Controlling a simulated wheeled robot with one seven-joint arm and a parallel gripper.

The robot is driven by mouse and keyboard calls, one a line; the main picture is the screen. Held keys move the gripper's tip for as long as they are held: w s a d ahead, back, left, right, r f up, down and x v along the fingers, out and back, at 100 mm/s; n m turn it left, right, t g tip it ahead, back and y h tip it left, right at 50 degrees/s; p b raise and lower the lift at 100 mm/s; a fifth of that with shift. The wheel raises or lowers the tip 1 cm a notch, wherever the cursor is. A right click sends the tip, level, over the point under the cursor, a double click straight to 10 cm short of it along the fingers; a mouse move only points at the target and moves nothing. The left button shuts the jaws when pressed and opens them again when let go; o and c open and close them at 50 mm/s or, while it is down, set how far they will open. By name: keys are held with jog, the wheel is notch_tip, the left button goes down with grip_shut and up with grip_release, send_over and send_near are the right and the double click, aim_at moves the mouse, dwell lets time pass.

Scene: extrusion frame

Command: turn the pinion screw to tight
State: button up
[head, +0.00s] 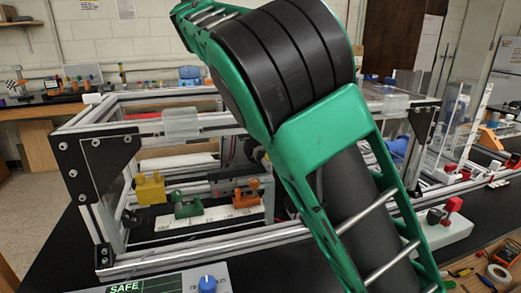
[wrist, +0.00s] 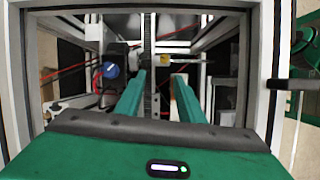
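My gripper (wrist: 160,80) shows in the wrist view as two green fingers set well apart, open with nothing between them. They point into the aluminium extrusion frame (wrist: 226,11). A round blue knob (wrist: 110,70) with a pale mark sits on a dark block just left of the left fingertip, apart from it. I cannot tell whether this knob is the pinion screw. A toothed-looking vertical strip (wrist: 148,45) runs beyond the fingers. In the head view my green and black arm hides the gripper and much of the frame's right side.
A panel marked SAFE (head: 130,287) with a blue knob (head: 207,285) lies in front of the frame. Yellow (head: 151,188), green (head: 188,205) and orange (head: 247,193) pieces stand inside the frame. Frame bars surround the gripper. A red-topped block (head: 453,205) stands at right.

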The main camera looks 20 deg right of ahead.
jog(key=x, duration=1.1)
jog(key=shift+s+d+r, duration=0.2)
jog(key=shift+s+d, duration=0.1)
jog(key=shift+s, duration=0.05)
grip_shut()
jog(key=shift+d, duration=0.1)
